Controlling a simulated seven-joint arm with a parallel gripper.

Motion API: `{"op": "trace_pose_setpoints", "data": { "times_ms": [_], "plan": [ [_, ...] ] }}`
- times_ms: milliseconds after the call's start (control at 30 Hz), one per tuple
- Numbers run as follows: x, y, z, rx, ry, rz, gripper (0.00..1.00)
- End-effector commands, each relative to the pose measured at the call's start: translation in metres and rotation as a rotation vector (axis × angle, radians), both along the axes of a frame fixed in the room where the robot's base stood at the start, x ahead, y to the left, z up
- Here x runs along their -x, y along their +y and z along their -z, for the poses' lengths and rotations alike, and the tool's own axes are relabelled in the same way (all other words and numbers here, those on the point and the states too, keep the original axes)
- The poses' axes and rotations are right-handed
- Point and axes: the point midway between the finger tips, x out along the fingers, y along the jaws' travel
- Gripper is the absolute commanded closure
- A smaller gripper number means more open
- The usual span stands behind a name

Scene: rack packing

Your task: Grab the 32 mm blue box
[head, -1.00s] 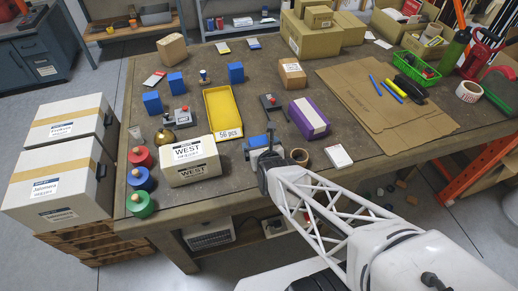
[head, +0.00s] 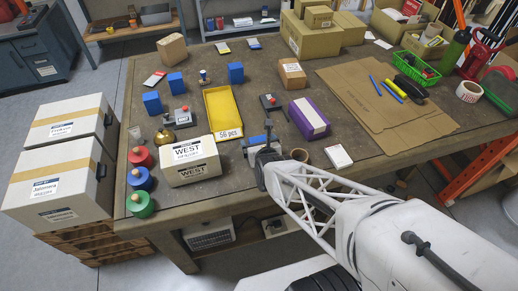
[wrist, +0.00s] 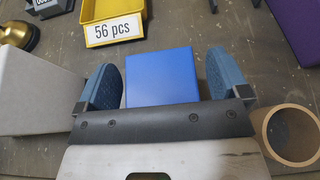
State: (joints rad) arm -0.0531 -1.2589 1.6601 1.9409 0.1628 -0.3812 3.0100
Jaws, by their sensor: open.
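In the wrist view a blue box (wrist: 160,77) sits on the table between the two blue-grey fingers of my gripper (wrist: 165,80). The fingers are open, one on each side, with a narrow gap visible on both sides. The box's near end is hidden by the gripper body. In the head view my gripper (head: 261,142) is low over the table's front part and largely hides this box. Other blue boxes stand farther back: one (head: 152,103) at left, one (head: 176,82) behind it, and one (head: 235,72) behind the yellow tray. No size marking is readable.
A white WEST carton (head: 190,163) stands left of my gripper, and a tape roll (wrist: 291,135) lies close on its right. The yellow tray (head: 222,108) marked "56 pcs" is just beyond. A purple box (head: 309,118) is farther right.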

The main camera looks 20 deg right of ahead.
Motion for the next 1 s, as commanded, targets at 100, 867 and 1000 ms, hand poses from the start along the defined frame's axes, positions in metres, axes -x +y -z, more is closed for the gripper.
{"op": "trace_pose_setpoints", "data": {
  "times_ms": [100,867,1000],
  "plan": [
    [0.0000,0.0000,-0.0001,0.000,0.000,0.000,0.06],
    [-0.0001,0.0000,-0.0004,0.000,0.000,0.000,0.64],
    [-0.0002,-0.0001,-0.0017,0.000,-0.001,0.000,0.64]
  ]
}}
